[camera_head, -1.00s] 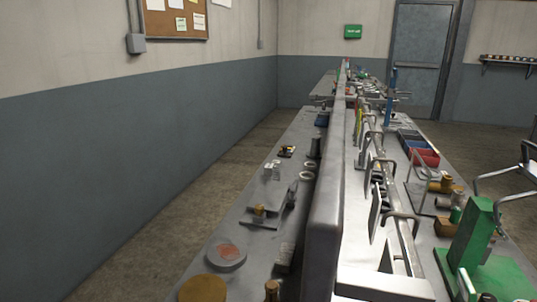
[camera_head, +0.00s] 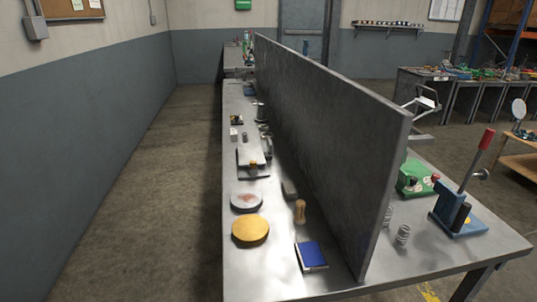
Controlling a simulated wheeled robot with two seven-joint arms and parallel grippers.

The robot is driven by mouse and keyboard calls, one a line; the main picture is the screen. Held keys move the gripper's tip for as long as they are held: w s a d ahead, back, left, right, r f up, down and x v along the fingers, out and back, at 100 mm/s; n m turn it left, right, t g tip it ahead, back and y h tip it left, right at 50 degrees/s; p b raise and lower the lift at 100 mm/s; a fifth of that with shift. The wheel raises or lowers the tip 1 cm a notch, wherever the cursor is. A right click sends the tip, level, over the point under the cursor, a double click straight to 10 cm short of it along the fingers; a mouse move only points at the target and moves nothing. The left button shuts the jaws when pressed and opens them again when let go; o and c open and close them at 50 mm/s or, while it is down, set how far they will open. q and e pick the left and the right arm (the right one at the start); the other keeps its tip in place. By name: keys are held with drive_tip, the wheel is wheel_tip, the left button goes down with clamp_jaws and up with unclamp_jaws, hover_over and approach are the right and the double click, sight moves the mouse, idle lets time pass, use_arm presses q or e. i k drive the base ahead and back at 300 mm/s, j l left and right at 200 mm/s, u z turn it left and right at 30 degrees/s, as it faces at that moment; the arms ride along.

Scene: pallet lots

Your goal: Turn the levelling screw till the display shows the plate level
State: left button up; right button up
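I cannot tell from here which part is the levelling screw. A small dark item with yellow on it (camera_head: 237,120) stands farther back on the same side; whether it is the display is too small to tell. Neither of my grippers is in view.
A tall grey divider (camera_head: 330,130) runs along the bench (camera_head: 240,285). A yellow disc (camera_head: 250,230), a grey disc (camera_head: 247,202), a wooden peg (camera_head: 299,211) and a blue pad (camera_head: 311,256) lie left of it. A blue lever press (camera_head: 460,215) stands right. The left aisle floor is clear.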

sight(253, 163)
drive_tip(key=j+z, duration=0.4)
drive_tip(key=j, duration=0.5)
drive_tip(key=j+z, duration=0.35)
drive_tip(key=j, duration=0.55)
drive_tip(key=i+j+z, duration=0.15)
drive_tip(key=j, duration=0.15)
drive_tip(key=i+j+z, duration=0.3)
drive_tip(key=j, duration=0.3)
drive_tip(key=i+j+z, duration=0.15)
drive_tip(key=j, duration=0.15)
drive_tip(key=i+u, duration=0.1)
